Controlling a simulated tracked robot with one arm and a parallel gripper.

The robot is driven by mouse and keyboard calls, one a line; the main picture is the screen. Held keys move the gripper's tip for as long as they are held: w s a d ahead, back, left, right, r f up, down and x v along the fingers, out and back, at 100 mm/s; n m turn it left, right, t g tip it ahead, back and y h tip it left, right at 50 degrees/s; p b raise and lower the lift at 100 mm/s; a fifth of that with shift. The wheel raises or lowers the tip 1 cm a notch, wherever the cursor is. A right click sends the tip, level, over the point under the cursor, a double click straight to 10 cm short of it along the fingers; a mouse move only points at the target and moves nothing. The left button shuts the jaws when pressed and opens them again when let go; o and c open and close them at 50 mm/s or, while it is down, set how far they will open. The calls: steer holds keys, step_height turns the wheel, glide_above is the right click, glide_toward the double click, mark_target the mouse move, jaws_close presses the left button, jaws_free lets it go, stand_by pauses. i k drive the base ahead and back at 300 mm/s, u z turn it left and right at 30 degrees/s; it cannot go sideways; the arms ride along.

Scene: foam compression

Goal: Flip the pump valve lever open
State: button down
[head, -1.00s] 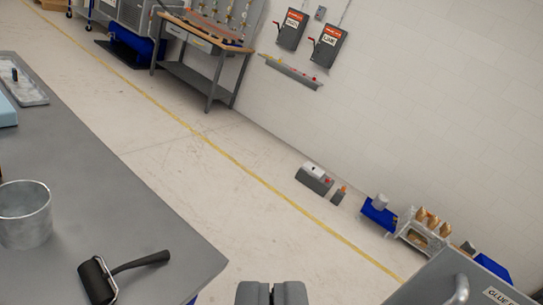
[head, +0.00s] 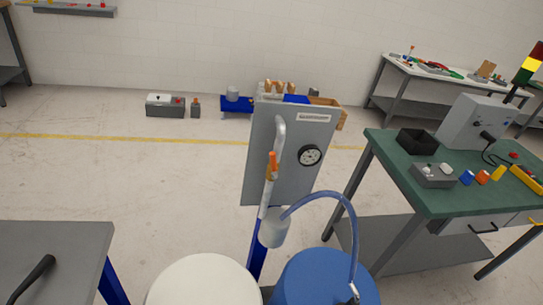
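The pump stands in the middle of the head view, in front of a grey panel (head: 290,180) with a round black gauge (head: 310,155). Its pale upright pipe (head: 280,135) bends over at the top. A small orange lever (head: 271,165) sits on the pipe, roughly upright along it. A blue hose (head: 335,198) arches from a pale cylinder (head: 274,228) low on the pump to a blue drum (head: 318,278). My gripper cannot be made out in this view, so its distance from the lever does not show.
A white round lid (head: 205,282) stands beside the blue drum at the bottom. A grey table (head: 55,245) is at the lower left, and a green-topped bench (head: 450,195) with boxes and coloured caps is at the right. Open floor (head: 150,185) lies at the left.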

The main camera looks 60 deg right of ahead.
mark_target(274, 163)
steer(key=z, duration=2.05)
steer(key=k, duration=0.85)
steer(key=u, duration=0.7)
steer(key=i, duration=1)
steer(key=u, duration=0.05)
